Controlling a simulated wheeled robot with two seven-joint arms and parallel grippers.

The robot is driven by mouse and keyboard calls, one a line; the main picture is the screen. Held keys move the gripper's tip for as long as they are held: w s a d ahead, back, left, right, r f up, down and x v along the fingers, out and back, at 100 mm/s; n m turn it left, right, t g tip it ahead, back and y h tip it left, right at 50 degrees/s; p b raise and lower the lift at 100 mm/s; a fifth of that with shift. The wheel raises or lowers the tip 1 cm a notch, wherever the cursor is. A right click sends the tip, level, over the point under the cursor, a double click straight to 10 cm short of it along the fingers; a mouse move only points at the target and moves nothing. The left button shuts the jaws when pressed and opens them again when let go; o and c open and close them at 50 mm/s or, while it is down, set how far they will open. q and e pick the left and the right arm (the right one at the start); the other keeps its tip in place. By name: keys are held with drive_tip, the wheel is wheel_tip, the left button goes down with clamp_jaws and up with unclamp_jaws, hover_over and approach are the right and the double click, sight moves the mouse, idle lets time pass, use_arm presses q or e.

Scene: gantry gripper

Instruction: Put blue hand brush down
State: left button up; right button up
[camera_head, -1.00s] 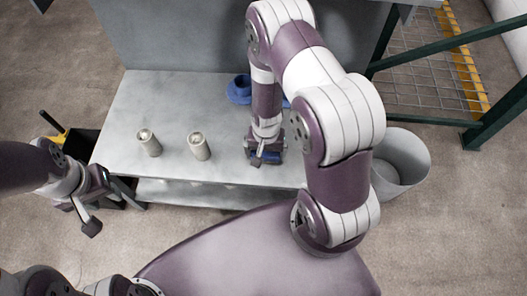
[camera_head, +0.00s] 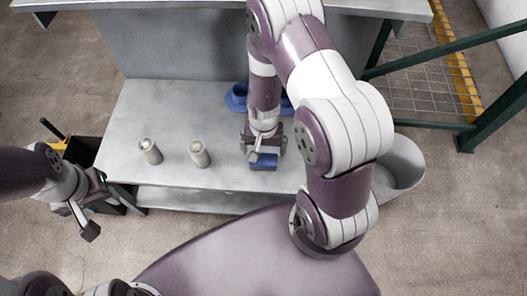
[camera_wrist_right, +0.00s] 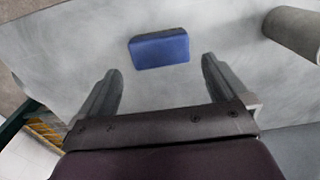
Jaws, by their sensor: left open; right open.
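The blue hand brush (camera_head: 263,163) lies on the grey table near its front edge; its bristles are hard to make out. It also shows as a blue block with a dark edge in the right wrist view (camera_wrist_right: 160,50). My right gripper (camera_wrist_right: 162,68) is open and empty, with the brush just beyond its fingertips and apart from them. In the head view the right gripper (camera_head: 264,146) is right behind the brush, reaching down to the table. My left gripper (camera_head: 104,214) is open and empty, off the table's front left corner.
Two pale cans (camera_head: 150,151) (camera_head: 199,154) stand on the table (camera_head: 170,105) left of the brush. A blue object (camera_head: 237,97), partly hidden by my right arm, is at the back. A grey bin (camera_head: 400,163) stands right of the table. A black container (camera_head: 82,150) is at its left.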

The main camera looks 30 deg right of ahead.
wheel_tip(320, 180, up, 12)
drive_tip(key=a+n+p, duration=0.1)
drive_tip(key=n, duration=0.1)
wheel_tip(320, 180, up, 8)
drive_tip(key=n+t, duration=0.1)
drive_tip(key=n, duration=0.3)
hover_over(261, 160)
drive_tip(key=s+a, duration=0.2)
drive_tip(key=s, duration=0.2)
drive_tip(key=shift+s+d+f, duration=0.1)
drive_tip(key=shift+d+f, duration=0.1)
